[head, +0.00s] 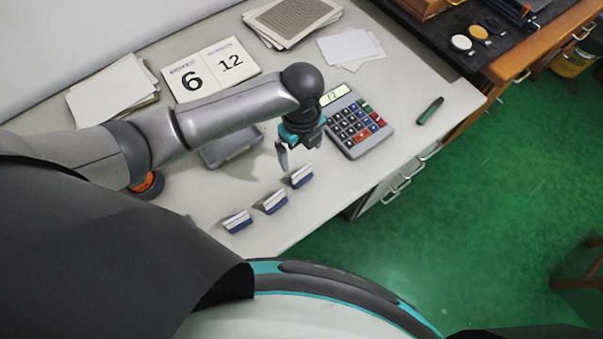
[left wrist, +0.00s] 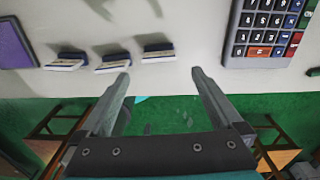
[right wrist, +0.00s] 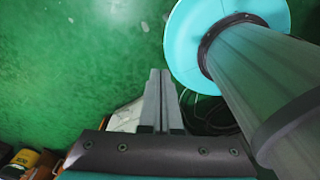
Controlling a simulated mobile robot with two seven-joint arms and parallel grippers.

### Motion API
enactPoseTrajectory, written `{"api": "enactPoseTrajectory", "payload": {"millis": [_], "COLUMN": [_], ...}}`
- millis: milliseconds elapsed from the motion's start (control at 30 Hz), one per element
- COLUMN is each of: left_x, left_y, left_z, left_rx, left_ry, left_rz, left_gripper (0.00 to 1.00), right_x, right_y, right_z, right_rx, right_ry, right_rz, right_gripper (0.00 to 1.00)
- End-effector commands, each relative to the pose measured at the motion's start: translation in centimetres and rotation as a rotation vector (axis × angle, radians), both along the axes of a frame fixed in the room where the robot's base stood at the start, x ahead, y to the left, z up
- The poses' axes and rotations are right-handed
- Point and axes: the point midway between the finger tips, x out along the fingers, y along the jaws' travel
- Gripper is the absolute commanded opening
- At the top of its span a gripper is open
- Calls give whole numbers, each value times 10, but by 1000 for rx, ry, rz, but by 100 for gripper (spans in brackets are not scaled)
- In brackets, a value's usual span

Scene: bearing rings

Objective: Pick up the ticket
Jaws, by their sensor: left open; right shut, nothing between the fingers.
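Three small folded blue-and-white pieces stand in a row near the desk's front edge: a left one (head: 236,221), a middle one (head: 271,201) and a right one (head: 301,176). They look like tickets; I cannot tell which one is meant. In the left wrist view they are the left (left wrist: 65,61), middle (left wrist: 113,63) and right (left wrist: 158,53) pieces. My left gripper (head: 294,152) is open and empty above the desk, close to the right piece; its fingers also show in the left wrist view (left wrist: 160,76). My right gripper (right wrist: 160,72) is shut and empty over the green floor.
A calculator (head: 356,126) lies right of my left gripper, with a green pen-like item (head: 431,110) beyond. A grey box (head: 232,150) is partly hidden by my left arm. A date card (head: 210,68) and paper stacks (head: 113,95) lie behind. A purple item (left wrist: 15,42) is at left.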

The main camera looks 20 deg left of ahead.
Motion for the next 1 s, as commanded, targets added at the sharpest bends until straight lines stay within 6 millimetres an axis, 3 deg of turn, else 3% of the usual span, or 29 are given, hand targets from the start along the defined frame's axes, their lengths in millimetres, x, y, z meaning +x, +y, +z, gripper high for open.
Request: {"api": "enactPoseTrajectory", "payload": {"millis": [100, 367, 633, 1000], "left_x": [0, -1, -6, -5], "left_y": [0, 0, -2, -2], "left_z": [-24, -43, -82, -90], "left_rx": [1, 1, 2, 0], "left_ry": [2, 1, 1, -1], "left_rz": [2, 0, 1, 0], "left_gripper": [100, 100, 100, 100], "right_x": [0, 12, 13, 13], "right_y": [0, 1, 1, 4], "right_z": [-6, -9, -18, -19], "right_rx": [-1, 2, 3, 6], "right_ry": [0, -19, -22, -22], "right_rz": [1, 1, 1, -1], "right_gripper": [0, 0, 0, 0]}}
